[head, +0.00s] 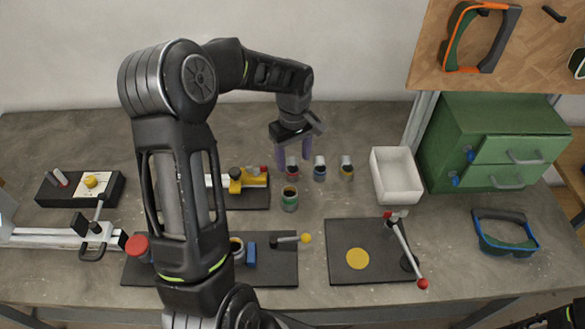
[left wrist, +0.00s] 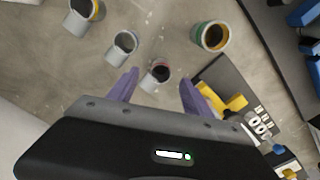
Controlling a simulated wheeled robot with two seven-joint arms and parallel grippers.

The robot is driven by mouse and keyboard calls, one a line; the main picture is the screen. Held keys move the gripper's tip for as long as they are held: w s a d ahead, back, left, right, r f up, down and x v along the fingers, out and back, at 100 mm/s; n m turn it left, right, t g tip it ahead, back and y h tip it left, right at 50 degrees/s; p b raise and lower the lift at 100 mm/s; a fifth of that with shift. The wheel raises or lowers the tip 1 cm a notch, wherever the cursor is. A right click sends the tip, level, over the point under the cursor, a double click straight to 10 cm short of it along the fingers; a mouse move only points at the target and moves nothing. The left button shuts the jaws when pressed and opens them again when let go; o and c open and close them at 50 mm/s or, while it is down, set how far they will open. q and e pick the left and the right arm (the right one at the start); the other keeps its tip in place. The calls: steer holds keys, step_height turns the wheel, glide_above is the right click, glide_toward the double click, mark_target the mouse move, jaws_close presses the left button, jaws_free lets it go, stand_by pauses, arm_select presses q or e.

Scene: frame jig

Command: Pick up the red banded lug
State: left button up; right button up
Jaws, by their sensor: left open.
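In the left wrist view the lug (left wrist: 156,76) shows between the two fingertips. My left gripper (head: 294,150) is open, with its purple fingers pointing down around the lug. In the left wrist view the gripper (left wrist: 158,82) has a finger on each side of the lug, with gaps visible. I cannot tell how far down the fingers reach. My right gripper's fingers are not in view.
A green banded pot (head: 289,199) stands in front. A dark plate with a yellow clamp (head: 236,183) is at left. A white bin (head: 398,176) stands further right.

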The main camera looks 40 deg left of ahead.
mark_target(293, 170)
arm_select(q)
steer(key=shift+f, duration=0.3)
step_height(293, 170, down, 4)
steer(key=shift+s+d+r+p, duration=0.15)
steer(key=shift+r+p, duration=0.1)
steer(key=shift+p, duration=0.7)
steer(key=shift+f, duration=0.55)
steer(key=shift+c, duration=0.4)
jaws_close()
